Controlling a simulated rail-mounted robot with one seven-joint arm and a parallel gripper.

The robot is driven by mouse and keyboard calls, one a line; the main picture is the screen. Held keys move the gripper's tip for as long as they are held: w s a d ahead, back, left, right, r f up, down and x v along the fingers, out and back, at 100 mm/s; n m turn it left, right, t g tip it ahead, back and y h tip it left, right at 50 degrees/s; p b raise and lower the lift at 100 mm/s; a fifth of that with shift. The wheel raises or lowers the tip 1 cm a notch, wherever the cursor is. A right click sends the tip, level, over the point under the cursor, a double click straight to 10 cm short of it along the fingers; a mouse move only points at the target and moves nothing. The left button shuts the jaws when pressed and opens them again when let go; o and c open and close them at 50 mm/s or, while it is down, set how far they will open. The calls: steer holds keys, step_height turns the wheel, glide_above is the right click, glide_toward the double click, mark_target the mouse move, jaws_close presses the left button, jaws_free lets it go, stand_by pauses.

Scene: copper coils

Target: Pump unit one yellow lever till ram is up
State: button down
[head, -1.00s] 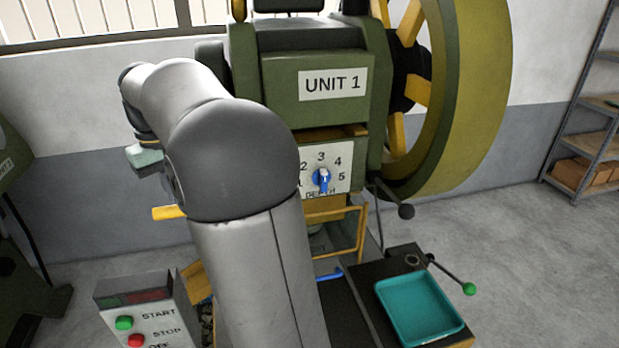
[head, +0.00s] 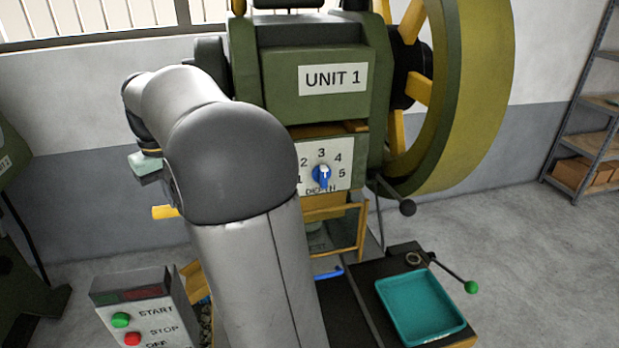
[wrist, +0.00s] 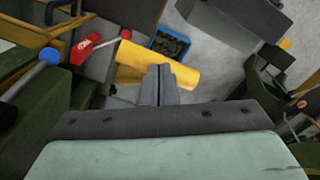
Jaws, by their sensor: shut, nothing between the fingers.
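The yellow lever (head: 165,212) sticks out to the left of the press marked UNIT 1 (head: 333,79), partly hidden behind my arm in the head view. In the wrist view, a thick yellow bar (wrist: 185,74), which looks like the lever's grip, lies across the picture. My gripper (wrist: 160,72) is shut and empty, with its fingertips in front of or over this bar. I cannot tell whether they touch it. In the head view only the pale green part of my gripper shows, above the lever. The ram is not clearly visible; my arm covers much of the press front.
A control box (head: 140,310) with green and red buttons stands front left. A teal tray (head: 380,300) and a green-knobbed rod (head: 470,287) are at front right. A blue bin (wrist: 170,44), a red handle (wrist: 84,48) and a blue-knobbed rod (wrist: 48,56) surround the lever in the wrist view.

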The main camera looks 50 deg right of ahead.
steer(key=shift+s+f, duration=0.1)
steer(key=shift+f, duration=0.05)
steer(key=shift+w+d+f+b, duration=0.2)
steer(key=shift+w+f+b, duration=0.15)
steer(key=shift+f, duration=0.55)
steer(key=shift+w+d+f+b, duration=0.2)
steer(key=shift+f+b, duration=0.1)
steer(key=shift+f, duration=0.6)
steer(key=shift+w+d+f+b, duration=0.2)
steer(key=shift+w+f+b, duration=0.15)
steer(key=shift+f, duration=0.55)
